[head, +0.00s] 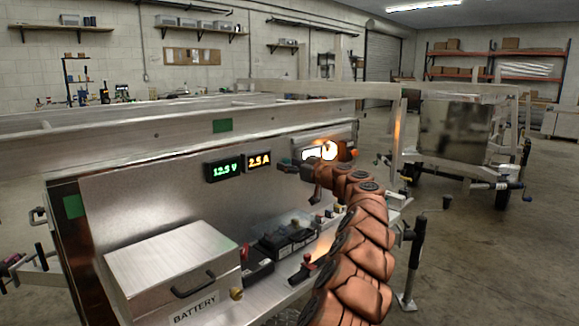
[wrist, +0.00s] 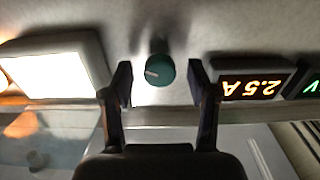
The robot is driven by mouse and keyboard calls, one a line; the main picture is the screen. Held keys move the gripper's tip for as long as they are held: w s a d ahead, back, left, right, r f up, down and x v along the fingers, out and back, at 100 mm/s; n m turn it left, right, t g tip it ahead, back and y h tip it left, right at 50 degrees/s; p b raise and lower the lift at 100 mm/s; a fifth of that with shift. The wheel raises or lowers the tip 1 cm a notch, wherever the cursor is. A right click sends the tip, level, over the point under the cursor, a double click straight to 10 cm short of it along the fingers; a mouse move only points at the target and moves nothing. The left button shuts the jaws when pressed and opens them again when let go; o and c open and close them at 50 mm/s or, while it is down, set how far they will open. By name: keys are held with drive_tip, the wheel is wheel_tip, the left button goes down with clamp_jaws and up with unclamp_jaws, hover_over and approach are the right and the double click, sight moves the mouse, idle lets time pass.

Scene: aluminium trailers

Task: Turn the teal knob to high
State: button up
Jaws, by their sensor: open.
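The teal knob (wrist: 159,70) is on the metal panel in the wrist view. It is round, with a pale pointer mark toward the left of that picture. My gripper (wrist: 159,84) is open, with one dark finger on each side of the knob and a visible gap to each. In the head view my gripper (head: 298,168) is up at the panel, right of the displays. I cannot clearly make out the knob there, as the gripper covers that area.
A green display (head: 223,170) reads about 12.3 V and an orange display (head: 259,161) reads 2.5 A. A bright white lit panel (wrist: 55,65) is on the knob's other side. A metal battery box (head: 172,265) and several black parts sit on the ledge below.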

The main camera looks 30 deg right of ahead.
drive_tip(key=shift+c, duration=0.4)
drive_tip(key=c, duration=1)
drive_tip(key=shift+a, duration=0.25)
clamp_jaws()
drive_tip(key=shift+d, duration=0.2)
